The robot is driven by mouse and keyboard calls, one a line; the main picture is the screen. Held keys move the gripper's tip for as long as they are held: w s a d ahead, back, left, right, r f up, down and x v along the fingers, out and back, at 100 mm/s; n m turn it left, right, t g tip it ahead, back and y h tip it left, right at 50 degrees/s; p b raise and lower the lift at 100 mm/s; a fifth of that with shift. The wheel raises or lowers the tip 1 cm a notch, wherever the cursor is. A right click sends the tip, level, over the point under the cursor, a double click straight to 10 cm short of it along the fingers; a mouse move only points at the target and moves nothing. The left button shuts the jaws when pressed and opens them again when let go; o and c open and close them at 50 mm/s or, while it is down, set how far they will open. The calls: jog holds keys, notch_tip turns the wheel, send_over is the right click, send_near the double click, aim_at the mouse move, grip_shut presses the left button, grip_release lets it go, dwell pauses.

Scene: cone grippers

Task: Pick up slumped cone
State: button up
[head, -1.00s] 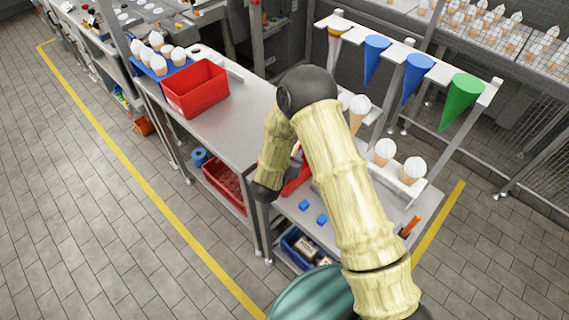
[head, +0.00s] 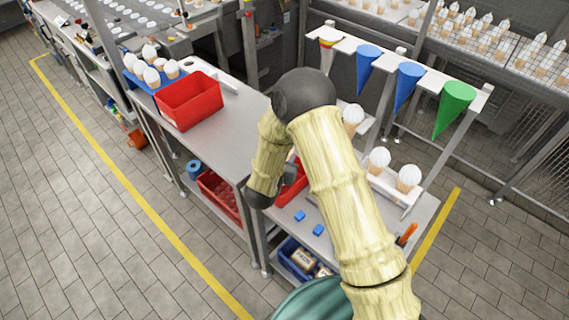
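Several white-topped ice cream cones stand in a white rack on the right steel table. One cone (head: 408,178) is at the right end, another cone (head: 378,160) is beside it, and a third cone (head: 352,116) is farther back, partly behind my arm. I cannot tell which of them is slumped. My arm bends over the table and its far end points down by a red bin (head: 292,190). Only a small grey part of my gripper (head: 288,179) shows there; its fingers are hidden, and I cannot see whether it holds anything.
A red crate (head: 190,101) and a blue holder (head: 158,76) with several cones stand on the left counter. Two small blue blocks (head: 309,222) lie on the near table. Coloured cones, such as a green one (head: 453,108), hang from a white rail (head: 398,50) above the rack.

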notch_tip(320, 180, up, 8)
jog(key=shift+f+b, duration=0.2)
jog(key=shift+b, duration=0.3)
jog(key=shift+f, duration=0.1)
